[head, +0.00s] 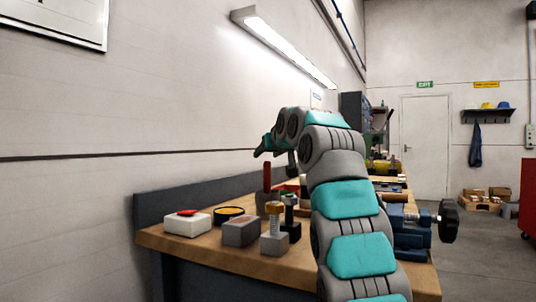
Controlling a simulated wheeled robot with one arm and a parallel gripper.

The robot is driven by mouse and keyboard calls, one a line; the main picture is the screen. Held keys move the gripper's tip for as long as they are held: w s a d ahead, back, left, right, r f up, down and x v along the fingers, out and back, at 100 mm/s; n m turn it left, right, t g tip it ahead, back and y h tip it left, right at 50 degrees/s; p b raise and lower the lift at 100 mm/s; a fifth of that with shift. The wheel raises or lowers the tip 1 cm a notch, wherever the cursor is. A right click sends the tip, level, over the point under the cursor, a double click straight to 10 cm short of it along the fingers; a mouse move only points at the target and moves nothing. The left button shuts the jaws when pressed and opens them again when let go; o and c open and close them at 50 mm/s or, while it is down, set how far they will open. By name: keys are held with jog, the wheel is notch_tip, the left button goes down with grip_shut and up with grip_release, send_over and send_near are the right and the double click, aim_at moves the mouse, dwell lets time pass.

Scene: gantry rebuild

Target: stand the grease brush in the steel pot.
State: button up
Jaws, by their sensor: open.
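A red upright handle (267,176), perhaps the grease brush, stands toward the far side of the bench. Its lower end goes behind or into a dark grey vessel (266,206), which may be the steel pot; I cannot tell whether it is inside. My gripper (292,168) is small and dark, hanging below my bent wrist, to the right of the red handle and apart from it in the picture. It is open, with nothing visible in it. My arm hides part of the bench behind it.
A blue vise (408,232) sits at the right edge. A wall is at left.

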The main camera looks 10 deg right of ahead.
jog(key=shift+s, duration=0.15)
jog(key=b+v, duration=0.2)
jog(key=v, duration=0.5)
jog(key=shift+s, duration=0.25)
jog(key=shift+d, duration=0.1)
dwell(0.7)
